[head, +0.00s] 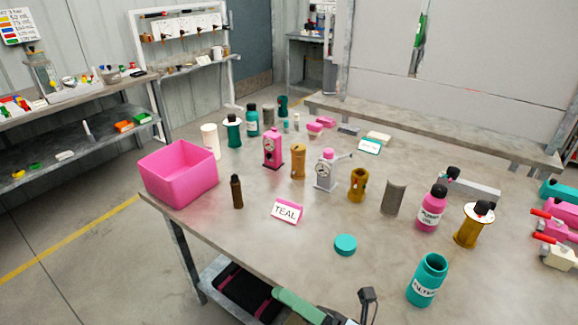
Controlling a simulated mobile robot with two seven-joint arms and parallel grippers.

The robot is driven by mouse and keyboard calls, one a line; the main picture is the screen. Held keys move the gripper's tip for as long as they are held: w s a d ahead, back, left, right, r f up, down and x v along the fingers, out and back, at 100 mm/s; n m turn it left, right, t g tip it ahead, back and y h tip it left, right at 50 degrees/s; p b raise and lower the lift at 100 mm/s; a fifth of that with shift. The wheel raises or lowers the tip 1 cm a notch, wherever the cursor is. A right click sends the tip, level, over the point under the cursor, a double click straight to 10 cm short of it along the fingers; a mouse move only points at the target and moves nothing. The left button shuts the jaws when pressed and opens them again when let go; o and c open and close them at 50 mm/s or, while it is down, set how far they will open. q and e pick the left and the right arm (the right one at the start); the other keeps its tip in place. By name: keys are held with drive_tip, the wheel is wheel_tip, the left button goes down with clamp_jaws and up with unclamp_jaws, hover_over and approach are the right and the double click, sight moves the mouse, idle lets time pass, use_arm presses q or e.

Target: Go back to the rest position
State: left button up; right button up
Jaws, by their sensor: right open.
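My right gripper (364,302) shows only in part at the bottom edge of the head view, in front of the near table edge. It is open, and I see nothing between its fingers. Most of it is cut off by the frame. My left gripper is not in view. The grey worktable (320,215) fills the middle of the view. An open teal bottle (427,279) stands near the front edge, right of the gripper. A teal round cap (345,245) lies on the table beyond the gripper. A white and pink card reading TEAL (286,211) stands farther left.
A pink bin (179,174) stands at the table's left corner. Pump bodies, including a pink one (273,150) and a grey one (326,171), stand mid-table. A pink bottle (432,207) and a yellow cylinder (473,224) stand right. The front-left tabletop is clear.

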drive_tip(key=s+d+f+m+t+h+p, duration=0.1)
drive_tip(key=s+d+f+m+t+h, duration=0.15)
drive_tip(key=d+f+m+h, duration=0.7)
drive_tip(key=s+d+f+m+t+h+p, duration=0.1)
drive_tip(key=d+f+m+t+h, duration=0.3)
drive_tip(key=m, duration=1)
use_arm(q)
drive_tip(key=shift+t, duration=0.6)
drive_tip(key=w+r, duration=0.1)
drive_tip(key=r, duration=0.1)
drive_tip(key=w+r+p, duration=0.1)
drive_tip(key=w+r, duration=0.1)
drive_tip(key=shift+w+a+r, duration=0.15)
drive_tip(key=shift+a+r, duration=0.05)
use_arm(e)
drive_tip(key=s+d+f+m+g+h, duration=0.2)
drive_tip(key=s+d+f+m+g, duration=0.1)
drive_tip(key=s+f+m, duration=0.2)
drive_tip(key=s+d+f+m+g+h, duration=0.3)
drive_tip(key=s+f, duration=0.6)
drive_tip(key=s, duration=0.3)
drive_tip(key=shift+s+d+m+g, duration=0.2)
drive_tip(key=shift+m+g, duration=0.45)
drive_tip(key=shift+m, duration=0.5)
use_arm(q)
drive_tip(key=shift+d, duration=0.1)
use_arm(e)
drive_tip(key=shift+w, duration=0.1)
